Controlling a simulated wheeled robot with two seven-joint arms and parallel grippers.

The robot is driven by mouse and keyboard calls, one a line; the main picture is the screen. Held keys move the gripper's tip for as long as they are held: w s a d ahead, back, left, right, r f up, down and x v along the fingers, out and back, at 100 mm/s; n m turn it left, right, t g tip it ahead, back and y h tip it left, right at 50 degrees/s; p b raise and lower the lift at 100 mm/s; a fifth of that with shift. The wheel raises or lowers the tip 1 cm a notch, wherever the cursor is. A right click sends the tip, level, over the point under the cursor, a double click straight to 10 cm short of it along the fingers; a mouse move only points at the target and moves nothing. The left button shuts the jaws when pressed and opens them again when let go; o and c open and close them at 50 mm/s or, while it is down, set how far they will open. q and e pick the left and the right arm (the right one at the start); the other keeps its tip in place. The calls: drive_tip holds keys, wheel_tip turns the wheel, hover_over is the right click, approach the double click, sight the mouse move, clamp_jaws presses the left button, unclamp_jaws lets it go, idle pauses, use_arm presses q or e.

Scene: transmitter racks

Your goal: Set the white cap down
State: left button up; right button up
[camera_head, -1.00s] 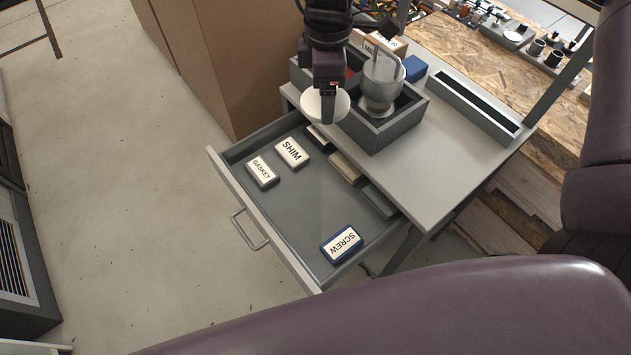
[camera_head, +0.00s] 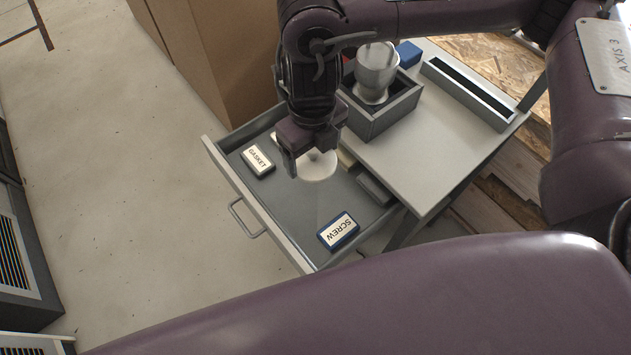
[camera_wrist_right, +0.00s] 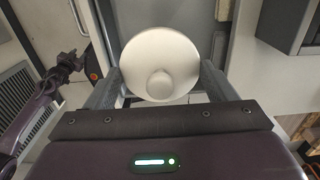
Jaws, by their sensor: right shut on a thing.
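The white cap (camera_head: 320,169) is a round disc. In the right wrist view the cap (camera_wrist_right: 160,55) shows a small round knob facing the camera. My right gripper (camera_head: 307,163) is shut on the cap, with a finger on each side. The gripper and cap are over the open grey drawer (camera_head: 295,215); I cannot tell whether the cap touches its floor. A dark gripper on a purple arm, apparently my left gripper (camera_wrist_right: 66,66), shows small at the left of the right wrist view. Its jaws are too small to read.
The drawer holds a GASKET box (camera_head: 258,160) and a blue SCREW box (camera_head: 338,231). Bare drawer floor lies between them. A grey bin (camera_head: 385,118) with a metal cup (camera_head: 377,68) stands on the cabinet top (camera_head: 445,150). A long slotted tray (camera_head: 475,98) lies behind.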

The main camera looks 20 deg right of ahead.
drive_tip(key=b, duration=0.3)
hover_over(314, 204)
wheel_tip(314, 204, down, 15)
drive_tip(key=shift+r, duration=0.1)
drive_tip(key=shift+f+b, duration=0.6)
drive_tip(key=shift+f, duration=1.35)
drive_tip(key=shift+f, duration=0.1)
drive_tip(key=o, duration=1)
drive_tip(key=shift+r, duration=0.3)
wheel_tip(314, 204, up, 12)
drive_tip(key=p, duration=0.3)
drive_tip(key=shift+f, duration=0.15)
